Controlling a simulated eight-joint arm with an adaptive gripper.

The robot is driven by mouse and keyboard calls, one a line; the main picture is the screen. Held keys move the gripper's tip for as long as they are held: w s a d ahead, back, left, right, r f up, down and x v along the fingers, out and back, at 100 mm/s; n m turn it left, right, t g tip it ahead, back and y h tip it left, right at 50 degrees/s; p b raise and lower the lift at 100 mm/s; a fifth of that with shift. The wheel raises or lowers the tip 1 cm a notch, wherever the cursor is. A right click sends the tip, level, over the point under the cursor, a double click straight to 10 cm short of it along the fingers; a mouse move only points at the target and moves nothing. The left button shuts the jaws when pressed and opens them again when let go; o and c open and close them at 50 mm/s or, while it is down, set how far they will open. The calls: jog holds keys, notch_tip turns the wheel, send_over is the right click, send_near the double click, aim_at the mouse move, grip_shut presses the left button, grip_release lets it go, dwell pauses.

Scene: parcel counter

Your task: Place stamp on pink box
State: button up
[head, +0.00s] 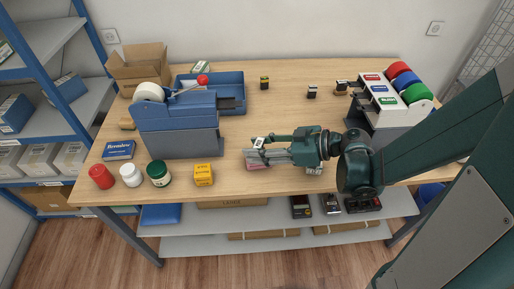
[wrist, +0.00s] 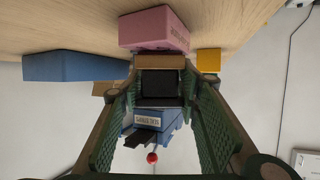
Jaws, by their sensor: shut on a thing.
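My gripper (head: 262,151) reaches in from the right at the front middle of the table. In the wrist view its two green-padded fingers (wrist: 160,98) are shut on a stamp (wrist: 160,87), a black block with a wooden part at one end. The pink box (head: 254,167) lies at the front of the table, mostly hidden under my gripper. In the wrist view the pink box (wrist: 158,28) is right beside the stamp's wooden end. I cannot tell whether they touch.
A yellow box (head: 203,174) stands left of the pink box. A blue dispenser (head: 180,132) stands further left, with jars in front. Small stamps (head: 312,92) stand at the back. A rack with coloured rolls (head: 385,97) is at the right. The table's middle is clear.

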jog(key=shift+f, duration=0.15)
jog(key=o, duration=0.9)
jog(key=shift+r, duration=0.25)
jog(key=p+v, duration=0.2)
jog(key=v, duration=1)
jog(key=shift+p, duration=0.3)
jog(key=shift+f, duration=0.1)
